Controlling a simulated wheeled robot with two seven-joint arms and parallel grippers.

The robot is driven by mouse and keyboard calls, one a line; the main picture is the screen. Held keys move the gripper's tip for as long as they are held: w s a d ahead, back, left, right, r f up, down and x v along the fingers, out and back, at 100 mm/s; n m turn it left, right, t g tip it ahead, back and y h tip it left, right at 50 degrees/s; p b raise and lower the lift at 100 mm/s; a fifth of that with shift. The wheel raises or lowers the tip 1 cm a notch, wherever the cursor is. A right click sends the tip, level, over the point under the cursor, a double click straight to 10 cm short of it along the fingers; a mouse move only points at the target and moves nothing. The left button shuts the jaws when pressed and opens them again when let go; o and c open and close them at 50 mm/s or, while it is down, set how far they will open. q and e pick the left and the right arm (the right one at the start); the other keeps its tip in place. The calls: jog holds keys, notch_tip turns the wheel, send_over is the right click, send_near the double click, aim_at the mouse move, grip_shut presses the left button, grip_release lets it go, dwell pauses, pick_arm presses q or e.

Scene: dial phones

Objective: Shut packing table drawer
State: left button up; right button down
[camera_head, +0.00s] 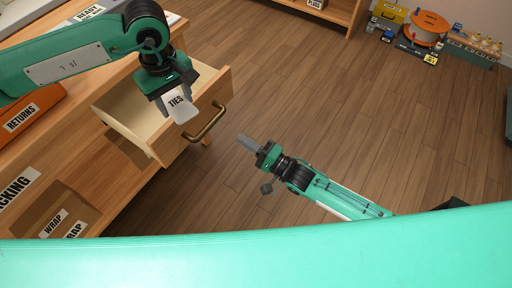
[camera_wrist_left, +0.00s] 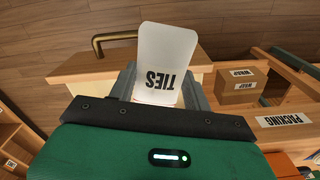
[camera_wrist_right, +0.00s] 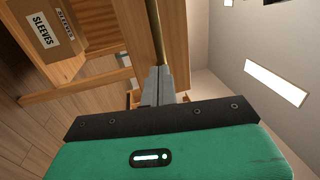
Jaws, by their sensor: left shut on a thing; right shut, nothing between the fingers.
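The packing table drawer (camera_head: 158,150) stands pulled out of the wooden packing table (camera_head: 92,172). Its brass handle (camera_head: 207,124) is on the front, and it also shows in the left wrist view (camera_wrist_left: 97,45). My left gripper (camera_head: 172,98) is over the open drawer, shut on a white packet labelled TIES (camera_head: 181,104). The packet fills the space between the fingers in the left wrist view (camera_wrist_left: 158,68). My right gripper (camera_head: 250,144) is shut and empty, to the right of the handle and apart from it in the head view. Part of the drawer's inside is hidden by my left gripper.
A shelf (camera_head: 325,10) stands at the back. An orange reel (camera_head: 427,28) and boxes are at the back right.

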jog(key=x, duration=0.7)
jog(key=shift+w+a, duration=0.2)
jog(key=shift+w, duration=0.05)
